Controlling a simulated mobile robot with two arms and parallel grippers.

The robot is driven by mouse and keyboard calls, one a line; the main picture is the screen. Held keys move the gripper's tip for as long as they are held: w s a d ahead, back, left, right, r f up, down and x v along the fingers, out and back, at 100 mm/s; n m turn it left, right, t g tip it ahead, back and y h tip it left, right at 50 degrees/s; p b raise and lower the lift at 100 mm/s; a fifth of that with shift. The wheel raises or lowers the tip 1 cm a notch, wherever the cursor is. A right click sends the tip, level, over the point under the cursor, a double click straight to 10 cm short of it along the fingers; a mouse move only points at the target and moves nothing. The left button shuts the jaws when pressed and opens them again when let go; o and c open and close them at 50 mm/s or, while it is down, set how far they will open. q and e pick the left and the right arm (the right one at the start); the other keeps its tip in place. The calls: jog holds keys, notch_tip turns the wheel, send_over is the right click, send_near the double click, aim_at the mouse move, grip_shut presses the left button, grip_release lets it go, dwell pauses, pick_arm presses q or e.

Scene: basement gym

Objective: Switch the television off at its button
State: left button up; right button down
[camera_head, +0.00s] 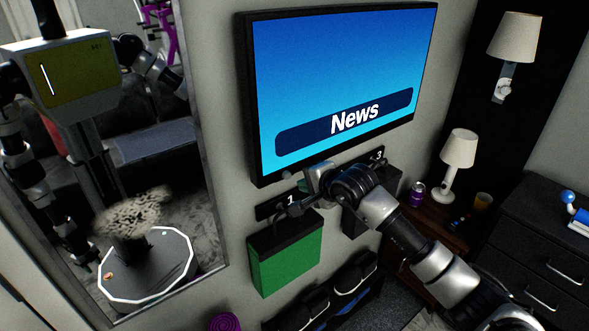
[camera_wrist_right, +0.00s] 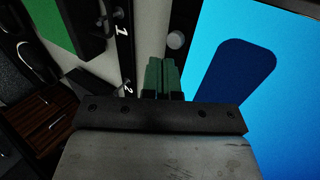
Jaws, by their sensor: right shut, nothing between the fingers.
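The television (camera_head: 340,75) hangs on the wall and is on, with a blue picture reading "News"; part of its screen also shows in the right wrist view (camera_wrist_right: 292,70). A small round grey button (camera_wrist_right: 175,40) sits by the black lower frame in the right wrist view. A small grey knob (camera_head: 287,174) below the television in the head view looks like the same button. My right gripper (camera_head: 304,186) is just below the television's lower edge. Its green fingers (camera_wrist_right: 162,76) are shut and empty, close to the button; I cannot tell whether they touch it. My left gripper is not directly in view.
A numbered hook rail (camera_head: 268,207) runs below the television, with a green bag (camera_head: 290,262) hanging there. A mirror (camera_head: 205,180) at left reflects my body. A side table at right holds a lamp (camera_head: 458,150) and a purple can (camera_head: 417,190).

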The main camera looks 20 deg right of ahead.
aim_at(287, 172)
jog(key=w+p, duration=0.1)
jog(key=w+a, duration=0.1)
jog(key=w, duration=0.1)
jog(key=shift+w+a+f+p, duration=0.15)
jog(key=shift+w+a+p, duration=0.05)
jog(key=shift+w+p, duration=0.15)
jog(key=shift+w+a+f, duration=0.15)
jog(key=shift+w+a, duration=0.05)
jog(key=shift+w, duration=0.25)
jog(key=shift+w+a+f+b, duration=0.2)
jog(key=shift+w+b, duration=0.3)
jog(key=shift+b, duration=0.5)
jog(key=shift+w+r+b, duration=0.15)
jog(key=shift+r+b, duration=0.1)
jog(key=shift+b, duration=0.2)
jog(key=shift+r, duration=0.15)
